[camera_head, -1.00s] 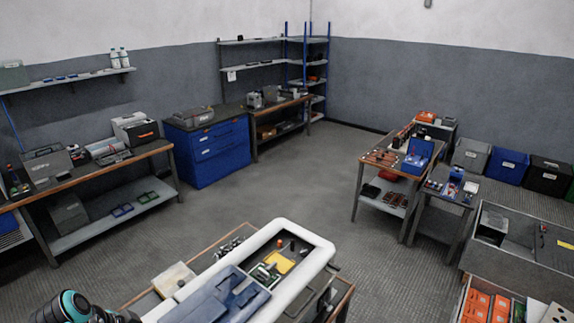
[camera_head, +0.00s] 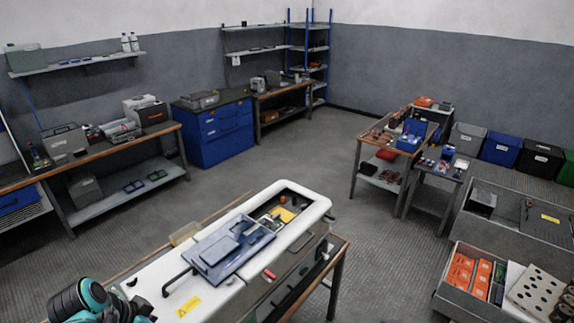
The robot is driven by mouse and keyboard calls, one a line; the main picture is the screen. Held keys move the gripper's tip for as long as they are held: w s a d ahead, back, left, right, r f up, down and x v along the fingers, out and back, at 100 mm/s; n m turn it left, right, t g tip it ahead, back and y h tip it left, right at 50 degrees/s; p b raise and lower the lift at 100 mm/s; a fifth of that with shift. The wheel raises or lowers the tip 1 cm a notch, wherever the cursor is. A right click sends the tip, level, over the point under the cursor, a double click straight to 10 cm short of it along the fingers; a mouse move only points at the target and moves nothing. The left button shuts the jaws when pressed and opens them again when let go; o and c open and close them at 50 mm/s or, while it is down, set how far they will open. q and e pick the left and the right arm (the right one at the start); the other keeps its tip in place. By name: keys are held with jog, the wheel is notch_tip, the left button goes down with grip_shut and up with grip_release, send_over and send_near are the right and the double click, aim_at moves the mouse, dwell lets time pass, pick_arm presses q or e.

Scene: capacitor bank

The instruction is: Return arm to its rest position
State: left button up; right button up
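A teal and black joint of my arm (camera_head: 95,300) shows at the bottom left edge. Neither gripper can be made out in the frame. In front of me a long white housing (camera_head: 215,285) lies on a wood-edged workbench. A dark blue-grey panel (camera_head: 228,248) lies across its top, near the open compartment. In the compartment a yellow part (camera_head: 285,215) and small dark parts show; the panel and rim hide some of the inside.
A blue cabinet (camera_head: 213,132) and tool benches stand along the back left. Two small tables with blue boxes (camera_head: 411,137) stand at the right. A grey bin with orange boxes (camera_head: 467,275) is at the lower right. Floor between them is clear.

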pick_arm(q)
jog(key=w+d+f+n+t+y+b, duration=0.2)
jog(key=d+f+n+b, duration=0.4)
jog(key=d+f+b, duration=0.4)
notch_tip(320, 180, down, 4)
jog(key=t+b, duration=0.1)
jog(key=b, duration=0.2)
jog(key=shift+d+r+n, duration=0.15)
jog(key=shift+n, duration=0.25)
pick_arm(e)
notch_tip(320, 180, down, 14)
jog(key=shift+w, duration=0.4)
pick_arm(q)
jog(key=shift+s, duration=0.1)
